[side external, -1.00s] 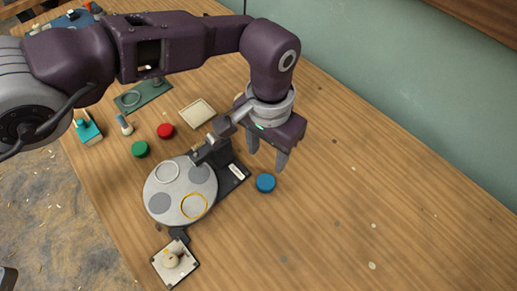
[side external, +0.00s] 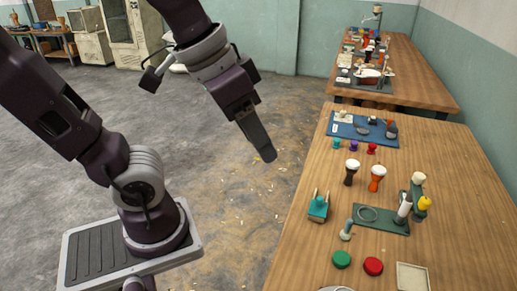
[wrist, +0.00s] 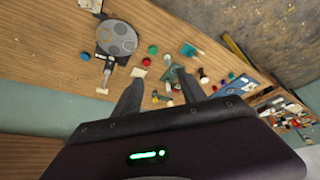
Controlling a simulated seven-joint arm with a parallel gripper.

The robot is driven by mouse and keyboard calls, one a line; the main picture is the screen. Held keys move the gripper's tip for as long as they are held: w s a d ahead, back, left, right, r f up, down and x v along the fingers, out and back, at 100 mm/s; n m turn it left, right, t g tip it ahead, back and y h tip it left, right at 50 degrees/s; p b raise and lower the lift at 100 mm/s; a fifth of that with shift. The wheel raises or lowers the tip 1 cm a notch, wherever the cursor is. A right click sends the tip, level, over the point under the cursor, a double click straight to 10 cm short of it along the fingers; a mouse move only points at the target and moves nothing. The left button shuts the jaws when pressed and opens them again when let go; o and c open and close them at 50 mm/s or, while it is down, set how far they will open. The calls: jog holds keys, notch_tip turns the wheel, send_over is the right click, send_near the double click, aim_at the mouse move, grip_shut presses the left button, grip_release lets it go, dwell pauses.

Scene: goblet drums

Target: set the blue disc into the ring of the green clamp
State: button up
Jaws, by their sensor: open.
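The blue disc (wrist: 85,56) lies on the wooden table near the round grey plate in the wrist view; it is outside the side external view. In the wrist view, the clamp (wrist: 173,74) is small and partly behind a fingertip. My gripper (wrist: 159,77) is open and empty, its fingers apart. In the side external view, my gripper (side external: 266,152) appears raised, left of the table; only one finger shows clearly.
A green disc (side external: 341,258), a red disc (side external: 373,266) and a pale tray (side external: 412,278) lie before the clamp. Two small goblet drums, orange (side external: 377,178) and dark (side external: 351,172), stand behind it. A blue mat (side external: 362,130) lies farther back.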

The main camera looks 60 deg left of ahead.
jog(key=shift+o, duration=1.2)
jog(key=shift+n+t+y, duration=0.3)
jog(key=s, duration=0.1)
jog(key=s+a+f, duration=0.1)
jog(key=s+f, duration=0.1)
jog(key=shift+s+a+f, duration=0.25)
jog(key=shift+s+a, duration=0.1)
jog(key=shift+s, duration=0.05)
jog(key=shift+o, duration=0.7)
jog(key=shift+s+f, duration=0.15)
